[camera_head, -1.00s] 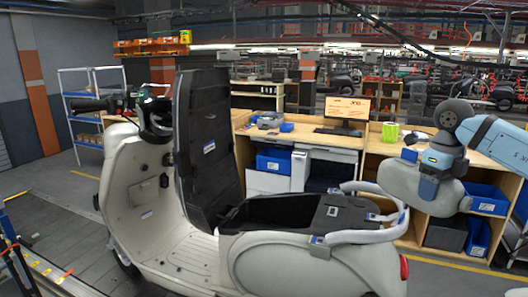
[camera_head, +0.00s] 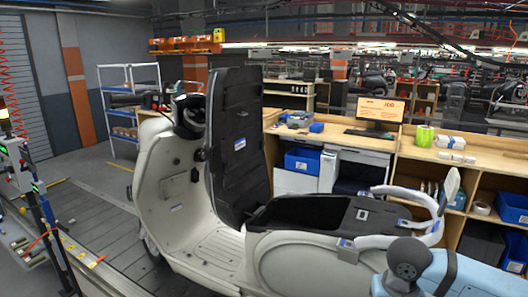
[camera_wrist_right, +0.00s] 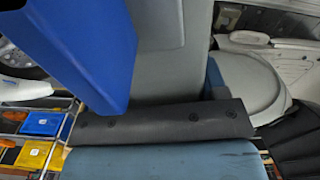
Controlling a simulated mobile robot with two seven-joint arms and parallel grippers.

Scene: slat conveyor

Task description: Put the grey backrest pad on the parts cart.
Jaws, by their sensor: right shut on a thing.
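My right gripper (camera_wrist_right: 165,122) shows in the wrist view as a dark bolted block over a light blue housing. It is shut on what seems to be the grey backrest pad (camera_wrist_right: 160,30), a smooth grey slab, partly covered by a blue bar. The fingertips cannot be made out. My left gripper is not in view.
A cream scooter (camera_head: 310,262) with its black seat (camera_head: 240,145) raised stands close by on the slat conveyor (camera_head: 110,240). Its pale grab rail (camera_head: 425,228) is near my right arm. A wooden workbench (camera_head: 465,165) with blue bins (camera_head: 512,207) stands behind. The blue bar (camera_wrist_right: 85,45) is very close to the wrist camera.

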